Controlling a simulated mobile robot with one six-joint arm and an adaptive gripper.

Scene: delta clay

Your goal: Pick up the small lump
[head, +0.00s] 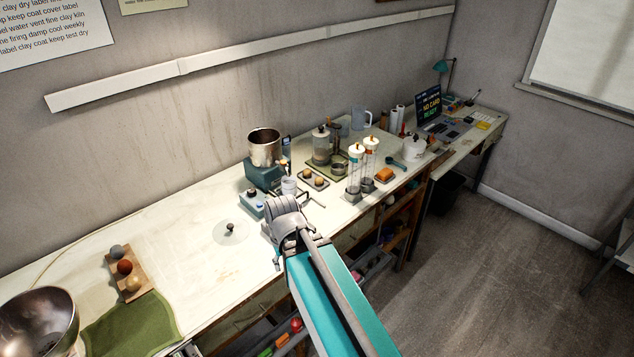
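Several lumps lie on the bench, and I cannot tell which one is the task's small lump. A small tray (325,186) at the back middle holds two tan lumps (317,181). A wooden board (128,284) at the left holds a grey ball (117,251), a red-brown ball (124,267) and a tan ball (133,283). A small dark piece (230,227) sits on a clear round disc (238,238). My gripper (276,243) is over the front part of the bench, right of the disc. My own wrist largely hides its fingers.
A steel bowl (38,322) and a green cloth (125,325) are at the near left. The bench between board and disc is clear.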

